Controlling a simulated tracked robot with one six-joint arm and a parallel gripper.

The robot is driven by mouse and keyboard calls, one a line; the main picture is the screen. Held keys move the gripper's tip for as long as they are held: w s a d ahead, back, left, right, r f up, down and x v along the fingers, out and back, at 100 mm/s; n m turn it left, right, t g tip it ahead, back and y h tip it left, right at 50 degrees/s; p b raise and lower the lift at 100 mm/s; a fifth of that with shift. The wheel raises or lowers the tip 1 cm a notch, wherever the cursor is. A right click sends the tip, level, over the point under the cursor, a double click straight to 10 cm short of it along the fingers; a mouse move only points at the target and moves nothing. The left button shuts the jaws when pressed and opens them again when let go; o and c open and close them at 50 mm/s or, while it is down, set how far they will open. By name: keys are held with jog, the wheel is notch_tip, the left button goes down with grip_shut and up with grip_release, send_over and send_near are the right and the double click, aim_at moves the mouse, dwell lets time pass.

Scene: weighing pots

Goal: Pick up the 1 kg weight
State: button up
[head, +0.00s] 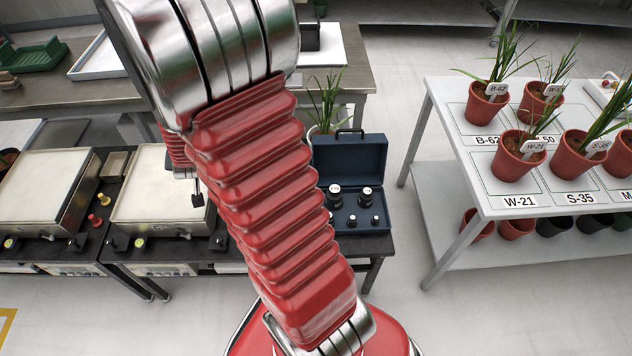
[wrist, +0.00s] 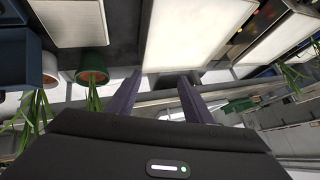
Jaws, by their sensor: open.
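An open blue case (head: 350,155) stands on the dark bench, right of my arm in the head view. Several dark weights with pale tops stand in it, two larger ones at the back (head: 335,195) (head: 365,196) and smaller ones in front (head: 376,219). Their markings are too small to read, so I cannot tell which is the 1 kg weight. My gripper (wrist: 159,78) is open and empty in the wrist view. In the head view it is mostly hidden by my arm, left of the case above the bench. A blue shape at the left edge of the wrist view may be the case (wrist: 15,60).
Two balances with pale plates (head: 45,185) (head: 150,190) stand left of the case. Small red and yellow knobs (head: 98,212) lie between them. A potted plant (head: 325,105) stands behind the case. A white table (head: 480,208) with labelled red pots is on the right, across clear floor.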

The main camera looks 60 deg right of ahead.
jog(key=s+d+f+m+g+h, duration=0.2)
jog(key=s+d+f+m, duration=0.15)
jog(key=d+f, duration=0.5)
jog(key=m+g+h, duration=0.5)
jog(key=g+h, duration=0.2)
jog(key=g, duration=0.1)
send_near(362, 199)
jog(key=v, duration=0.3)
jog(key=shift+w+r, duration=0.1)
jog(key=shift+w, duration=0.1)
jog(key=shift+d+m+g, duration=0.15)
jog(key=shift+m+g, duration=0.1)
jog(key=shift+g, duration=0.15)
jog(key=shift+x, duration=4.15)
